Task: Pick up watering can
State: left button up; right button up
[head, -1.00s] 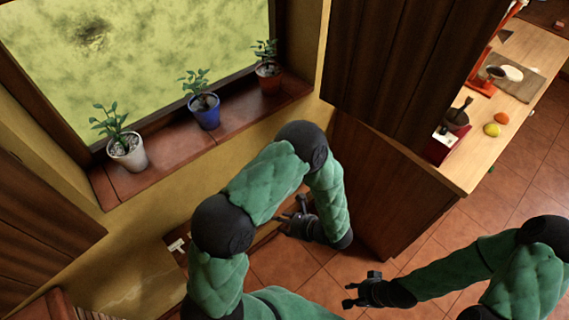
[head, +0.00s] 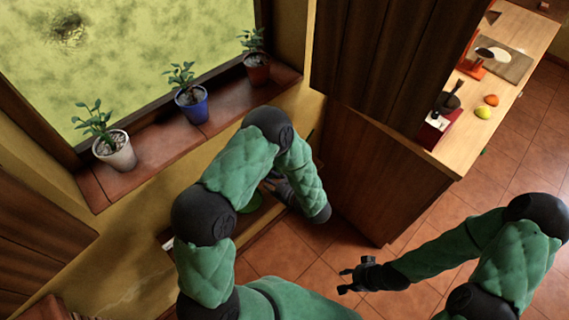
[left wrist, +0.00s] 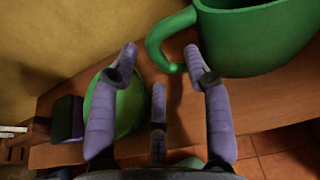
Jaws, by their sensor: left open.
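A green watering can (left wrist: 255,40) stands at the top right of the left wrist view, on a brown wooden surface. Its curved green handle (left wrist: 158,40) reaches left toward my fingers. My left gripper (left wrist: 160,62) is open and empty, its fingertips just short of the handle. A rounded green thing (left wrist: 128,108) lies behind the left finger, partly hidden; I cannot tell what it is. In the head view my left gripper (head: 274,182) is mostly hidden by my arm, with a green patch (head: 250,202) beside it. My right gripper (head: 347,280) is open and empty above the floor.
A wooden cabinet (head: 370,170) is right of my left arm. A counter (head: 500,95) with fruit is further right. The tiled floor (head: 290,245) is clear.

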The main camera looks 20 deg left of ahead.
pick_arm(q)
jog(key=shift+x, duration=1.5)
jog(key=shift+s, duration=0.1)
jog(key=shift+c, duration=0.3)
grip_shut()
jog(key=shift+r, duration=0.1)
